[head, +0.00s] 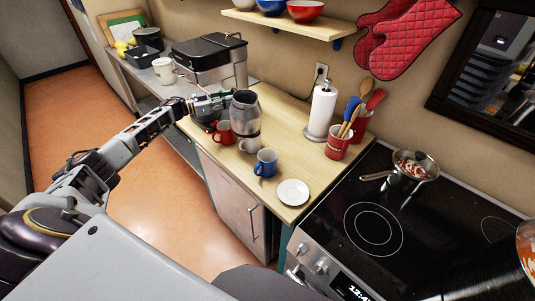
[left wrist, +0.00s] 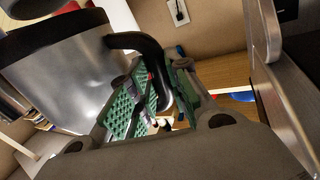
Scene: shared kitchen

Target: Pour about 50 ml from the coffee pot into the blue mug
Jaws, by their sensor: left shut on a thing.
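The coffee pot (head: 246,113) is silver with a dark open top and looks roughly upright above the counter, partly covering a white mug behind its lower end. My left gripper (head: 212,106) is at its left side. In the left wrist view the green finger pads of my left gripper (left wrist: 160,98) are closed around the black handle (left wrist: 150,50) of the pot (left wrist: 62,80). The blue mug (head: 265,163) stands upright on the counter, nearer and to the right of the pot, apart from it. The liquid inside the pot is hidden. My right gripper is out of view.
A red mug (head: 225,133) and the white mug (head: 250,143) stand close around the pot. A white saucer (head: 293,192) lies near the blue mug. A paper towel roll (head: 321,108), a red utensil crock (head: 339,143) and the stove (head: 400,220) are to the right.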

